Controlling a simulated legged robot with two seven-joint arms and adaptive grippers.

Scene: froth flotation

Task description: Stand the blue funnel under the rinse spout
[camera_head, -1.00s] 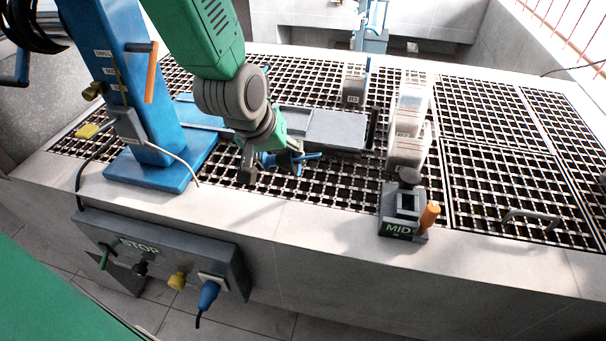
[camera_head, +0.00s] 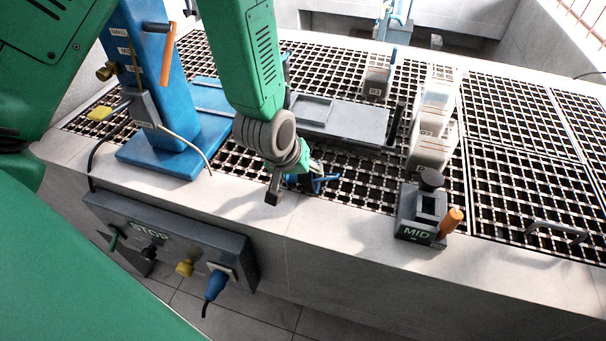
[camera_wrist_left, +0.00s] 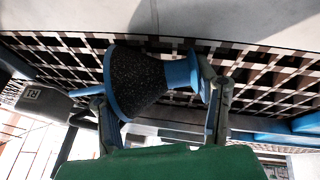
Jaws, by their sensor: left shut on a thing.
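My left gripper (camera_head: 290,186) is shut on the blue funnel (camera_head: 318,181), above the front edge of the grating. In the left wrist view, the funnel (camera_wrist_left: 142,82) lies sideways between the fingers (camera_wrist_left: 160,98). Its wide blue-rimmed mouth is to the left, its narrow blue end to the right, and its wall looks dark and speckled. In the head view most of it is hidden by the gripper. A thin bent pale tube (camera_head: 188,148) comes off the blue column (camera_head: 147,70); I cannot tell if this is the rinse spout. My right gripper is out of view.
A grey tray (camera_head: 345,120) lies behind the gripper. The MID box (camera_head: 418,229) with an orange handle stands on the front ledge to the right. White containers (camera_head: 433,130) stand behind it. A STOP panel (camera_head: 150,231) hangs on the front wall. The ledge between is clear.

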